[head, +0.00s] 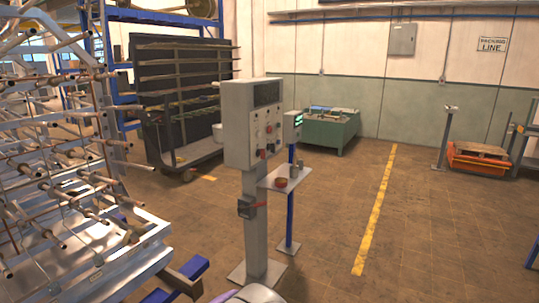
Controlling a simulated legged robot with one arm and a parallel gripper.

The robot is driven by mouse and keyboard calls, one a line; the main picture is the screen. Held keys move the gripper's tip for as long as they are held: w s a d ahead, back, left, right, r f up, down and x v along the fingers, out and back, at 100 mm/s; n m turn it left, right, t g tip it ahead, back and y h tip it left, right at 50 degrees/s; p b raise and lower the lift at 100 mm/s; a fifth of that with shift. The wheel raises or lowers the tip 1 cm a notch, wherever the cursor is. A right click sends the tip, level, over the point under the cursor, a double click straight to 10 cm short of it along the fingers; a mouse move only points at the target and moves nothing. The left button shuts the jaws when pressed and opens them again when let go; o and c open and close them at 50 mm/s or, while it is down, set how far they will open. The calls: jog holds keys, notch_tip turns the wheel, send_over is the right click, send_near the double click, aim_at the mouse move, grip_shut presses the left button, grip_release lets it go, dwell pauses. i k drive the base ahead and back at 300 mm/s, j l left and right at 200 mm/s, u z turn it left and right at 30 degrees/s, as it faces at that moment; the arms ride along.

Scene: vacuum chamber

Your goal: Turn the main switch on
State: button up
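A grey control box (253,123) stands on a grey post (256,245) near the middle of the head view. Its front has a dark display panel (266,93) and several small knobs and buttons, some of them red. A small dark switch box (246,208) with a red part at its right side is mounted on the post below. No readable label shows which of these is the main switch, and its position is too small to tell. My gripper is not in view. A rounded pale part at the bottom edge may be mine.
A small shelf (286,180) with small items and a box with a green display (292,126) stand just right of the post. A metal rack (80,160) fills the left. A blue beam (185,278) lies low in front. The tiled floor (430,240) on the right is clear.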

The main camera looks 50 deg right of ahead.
aim_at(261, 153)
jog(key=z, duration=1.4)
jog(key=i+l+z, duration=0.1)
jog(key=i+l, duration=0.15)
jog(key=i, duration=0.35)
jog(key=i+l+z, duration=0.1)
jog(key=i, duration=0.5)
jog(key=i+l+z, duration=0.1)
jog(key=i+l, duration=0.15)
jog(key=i, duration=0.4)
jog(key=i+l+z, duration=0.1)
jog(key=i, duration=0.5)
